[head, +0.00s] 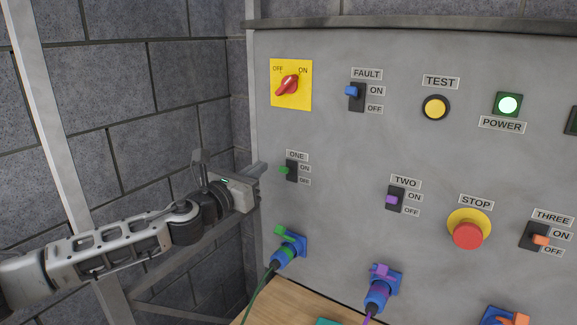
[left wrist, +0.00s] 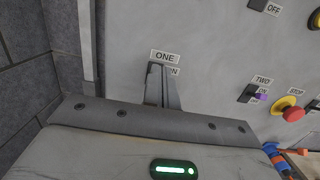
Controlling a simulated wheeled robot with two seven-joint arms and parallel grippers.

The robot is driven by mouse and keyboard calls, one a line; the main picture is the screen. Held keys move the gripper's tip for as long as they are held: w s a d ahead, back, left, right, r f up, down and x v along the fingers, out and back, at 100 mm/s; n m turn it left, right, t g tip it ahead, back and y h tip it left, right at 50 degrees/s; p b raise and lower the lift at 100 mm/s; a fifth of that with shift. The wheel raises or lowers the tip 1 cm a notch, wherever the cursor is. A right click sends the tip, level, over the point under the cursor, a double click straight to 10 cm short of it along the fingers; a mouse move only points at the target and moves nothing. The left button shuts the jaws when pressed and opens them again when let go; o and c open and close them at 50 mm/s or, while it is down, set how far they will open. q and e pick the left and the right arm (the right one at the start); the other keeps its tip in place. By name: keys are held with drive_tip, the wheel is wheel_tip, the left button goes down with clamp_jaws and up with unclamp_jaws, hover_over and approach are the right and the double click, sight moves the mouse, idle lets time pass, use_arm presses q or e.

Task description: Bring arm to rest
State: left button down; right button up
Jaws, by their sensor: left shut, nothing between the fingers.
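My left arm (head: 110,250) comes in from the left in the head view and reaches toward the grey control panel (head: 330,190). A gap to the panel cannot be judged exactly. In the left wrist view the closed fingers (left wrist: 157,83) stand in front of the panel, just below the ONE label (left wrist: 165,57), and hide that switch. My right gripper is in neither view.
The panel also bears a red rotary knob (head: 288,85), a FAULT switch (head: 356,96), switch TWO (head: 396,199) and a red STOP button (head: 468,235). A green-blue plug (head: 288,249) and a purple-blue plug (head: 379,286) stick out below, above a wooden surface (head: 265,304).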

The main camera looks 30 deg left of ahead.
use_arm(q)
drive_tip(key=s+d+f+n+g, duration=0.2)
drive_tip(key=s+d+f+n, duration=0.15)
drive_tip(key=f+n, duration=0.35)
drive_tip(key=s+d+f+n+g, duration=0.1)
drive_tip(key=s+d+f+n, duration=0.25)
drive_tip(key=f, duration=0.55)
drive_tip(key=s+d+f+n+g, duration=0.2)
drive_tip(key=d+f+n, duration=0.2)
drive_tip(key=f+n, duration=0.3)
drive_tip(key=s+d+f+n+g, duration=0.2)
drive_tip(key=s+d+f+n, duration=0.3)
drive_tip(key=s+f+n, duration=0.2)
drive_tip(key=s+d+f+n+g+h, duration=0.1)
drive_tip(key=s+d+f+n+g, duration=0.1)
drive_tip(key=s+d+f+n, duration=0.4)
drive_tip(key=s+n, duration=0.3)
drive_tip(key=shift+s+f+h, duration=0.3)
drive_tip(key=shift+s+f, duration=0.05)
drive_tip(key=shift+s, duration=0.05)
drive_tip(key=shift+n, duration=0.25)
